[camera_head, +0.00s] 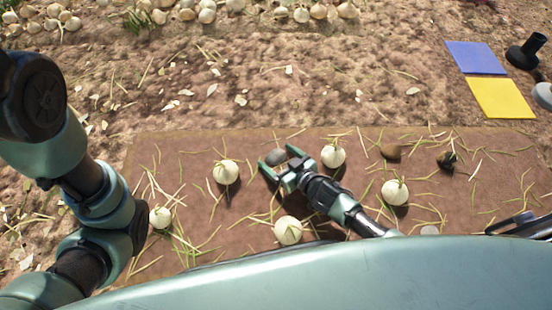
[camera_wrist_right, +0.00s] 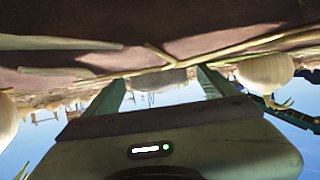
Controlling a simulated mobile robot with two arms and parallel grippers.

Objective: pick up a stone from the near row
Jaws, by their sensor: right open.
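A grey stone (camera_head: 275,157) lies on the brown mat, just at the fingertips of my right gripper (camera_head: 279,162). The right gripper is open, low over the mat, with its fingers apart. In the right wrist view the stone (camera_wrist_right: 160,80) shows between the two fingers (camera_wrist_right: 160,86), ahead of the palm. I cannot tell whether a finger touches it. Other stones on the mat are a brown one (camera_head: 391,151), a dark one (camera_head: 447,160) and a pale grey one (camera_head: 430,230) near my body. My left arm stands at the left; its gripper is out of view.
Several white onions lie on the mat (camera_head: 140,150), one left of the gripper (camera_head: 226,172) and one right (camera_head: 333,156). Green stalks are strewn about. Blue (camera_head: 474,57) and yellow (camera_head: 502,98) squares lie at the upper right, beside a black object (camera_head: 527,52). More onions line the far edge.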

